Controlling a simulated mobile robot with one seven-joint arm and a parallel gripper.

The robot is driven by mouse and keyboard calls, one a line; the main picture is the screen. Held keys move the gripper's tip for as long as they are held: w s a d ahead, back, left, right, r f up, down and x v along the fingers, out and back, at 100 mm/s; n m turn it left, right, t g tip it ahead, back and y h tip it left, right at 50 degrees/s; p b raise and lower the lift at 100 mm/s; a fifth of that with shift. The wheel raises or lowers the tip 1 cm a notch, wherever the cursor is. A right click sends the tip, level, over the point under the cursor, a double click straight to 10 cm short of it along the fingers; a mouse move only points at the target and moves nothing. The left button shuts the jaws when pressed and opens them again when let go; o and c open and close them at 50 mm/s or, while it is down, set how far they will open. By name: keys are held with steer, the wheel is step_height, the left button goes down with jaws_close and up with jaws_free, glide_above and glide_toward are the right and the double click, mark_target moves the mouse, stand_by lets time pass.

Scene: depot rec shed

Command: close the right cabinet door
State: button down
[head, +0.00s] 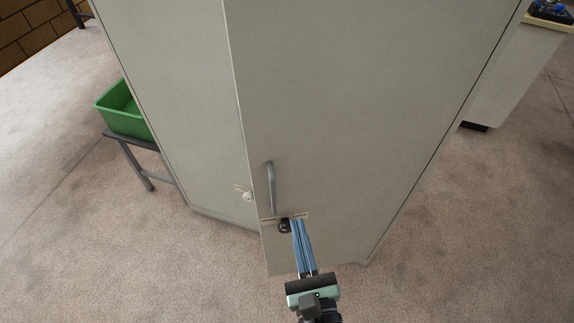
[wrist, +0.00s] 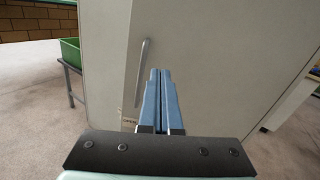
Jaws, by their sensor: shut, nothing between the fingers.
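A tall grey-beige cabinet stands in front of me. Its right door (head: 340,130) is ajar, with its free left edge standing out in front of the left door (head: 185,110). The right door has a vertical metal handle (head: 271,188), with a dark round lock and a label strip below it. The handle also shows in the wrist view (wrist: 143,72), left of my fingers. My gripper (head: 297,222) is shut and empty, its blue fingers pointing at the lower right door, just right of the lock. I cannot tell whether the fingertips touch the door.
A green bin (head: 122,112) sits on a dark metal stand (head: 140,163) left of the cabinet. A pale counter (head: 510,85) stands at the right with dark and blue items on top. The carpeted floor in front of the cabinet is clear.

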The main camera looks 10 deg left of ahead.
steer(key=m, duration=0.1)
glide_toward(285, 167)
steer(key=shift+m, duration=0.3)
steer(key=x, duration=0.7)
steer(key=shift+s, duration=0.1)
